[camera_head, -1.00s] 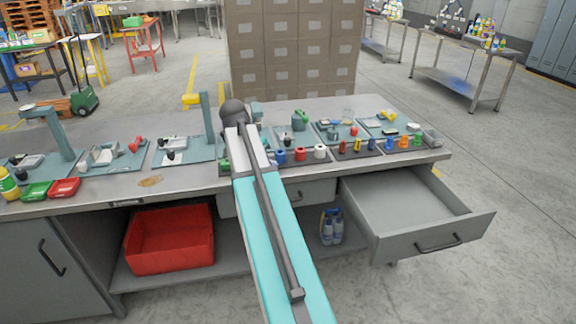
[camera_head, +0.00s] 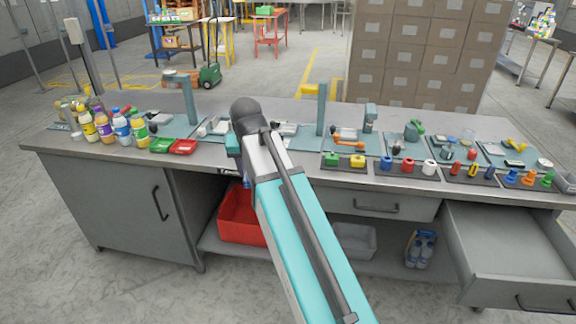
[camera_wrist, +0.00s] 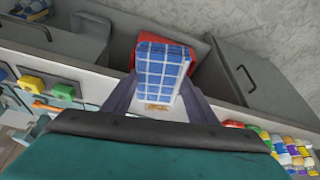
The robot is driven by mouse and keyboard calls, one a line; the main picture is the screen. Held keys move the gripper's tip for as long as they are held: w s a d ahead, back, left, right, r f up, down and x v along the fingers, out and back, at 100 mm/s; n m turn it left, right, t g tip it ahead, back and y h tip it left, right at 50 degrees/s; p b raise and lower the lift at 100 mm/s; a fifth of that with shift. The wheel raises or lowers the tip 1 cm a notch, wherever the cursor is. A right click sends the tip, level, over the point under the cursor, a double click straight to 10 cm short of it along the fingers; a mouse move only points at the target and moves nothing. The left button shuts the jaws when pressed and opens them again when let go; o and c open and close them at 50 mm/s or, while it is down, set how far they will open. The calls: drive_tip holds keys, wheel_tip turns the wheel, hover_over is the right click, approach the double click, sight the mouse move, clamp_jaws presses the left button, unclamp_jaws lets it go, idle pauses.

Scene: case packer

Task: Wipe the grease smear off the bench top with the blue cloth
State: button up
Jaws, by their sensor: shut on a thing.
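The blue cloth (camera_wrist: 163,68), checked with white lines, is held between the fingers of my gripper (camera_wrist: 160,88) in the wrist view. The gripper is shut on it. The grease smear (camera_wrist: 157,107), a small orange-brown patch, shows just below the cloth near the bench's front edge; whether the cloth touches the bench there I cannot tell. In the head view my arm covers that part of the bench top (camera_head: 290,166), so the smear is hidden and the fingers are not clearly seen.
Fixtures and coloured parts fill the bench to the right. A drawer (camera_head: 510,248) hangs open at right. A red bin (camera_head: 240,215) sits on the shelf below.

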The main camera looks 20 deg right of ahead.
sight(246, 176)
drive_tip(key=a+n, duration=0.1)
drive_tip(key=a+n+y, duration=0.1)
drive_tip(key=a, duration=0.1)
drive_tip(key=shift+s+r, duration=0.1)
drive_tip(key=shift+s, duration=0.25)
drive_tip(key=shift+a+n+y, duration=0.3)
drive_tip(key=shift+a+n, duration=0.1)
drive_tip(key=shift+n, duration=0.7)
drive_tip(key=shift+s, duration=0.2)
